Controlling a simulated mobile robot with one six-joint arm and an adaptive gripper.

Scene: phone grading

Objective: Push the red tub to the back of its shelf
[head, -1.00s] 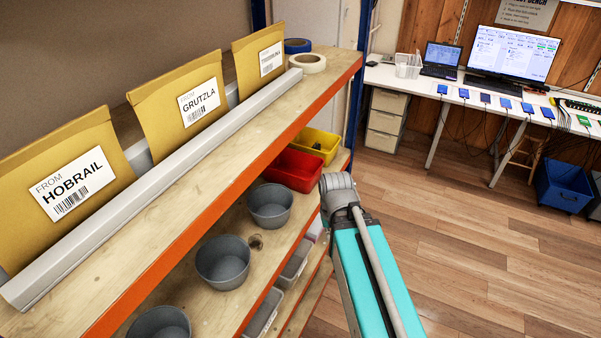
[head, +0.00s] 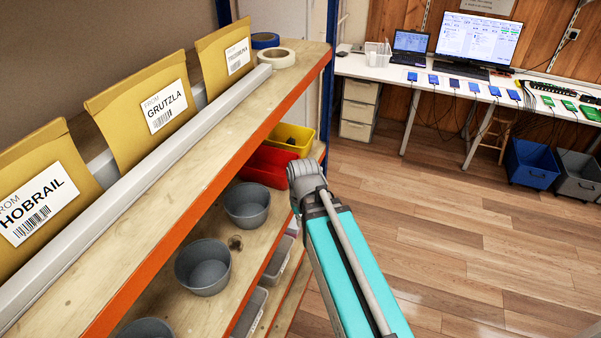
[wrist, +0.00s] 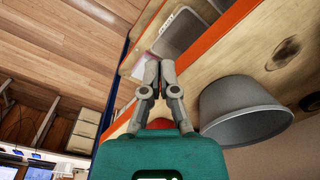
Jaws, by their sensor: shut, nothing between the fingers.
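The red tub (head: 262,167) is on the middle shelf in the head view, between a grey bowl and a yellow tub, partly covered by the orange shelf edge above. A grey joint of my arm is just right of it in the picture. My gripper is hidden in the head view. In the wrist view my gripper (wrist: 152,66) has its fingertips together with nothing between them, beside the orange shelf edge. A small red patch (wrist: 160,123) shows behind the finger bases, probably the red tub. I cannot tell whether the gripper touches it.
Grey bowls (head: 247,207) stand along the same shelf; one (wrist: 243,112) is close to my gripper's right in the wrist view. The yellow tub (head: 297,134) stands beyond the red one. Pale bins (head: 279,258) sit on a lower shelf. The wooden floor (head: 430,235) at right is clear.

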